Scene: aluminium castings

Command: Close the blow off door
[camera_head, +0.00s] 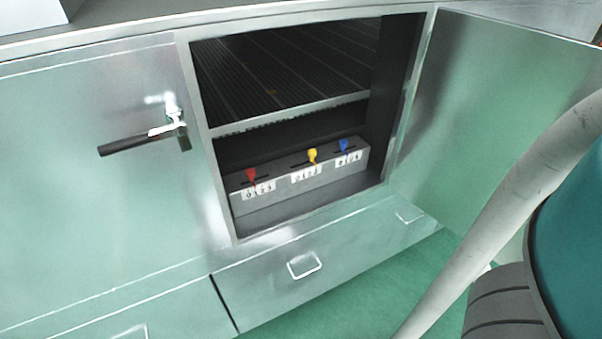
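The blow off door (490,90) stands wide open, swung out to the right of the cabinet opening. It is a shiny metal panel with a green reflection, and its lower right part is hidden behind my arm. The opening (290,95) shows a dark ribbed shelf and, below it, a grey box with red, yellow and blue levers. My gripper is not in view; only part of my arm shows at the lower right, in front of the door.
A closed panel with a black-handled latch (150,136) is left of the opening. Closed drawers with small handles (304,266) run below. Green floor (370,290) is clear in front of the drawers.

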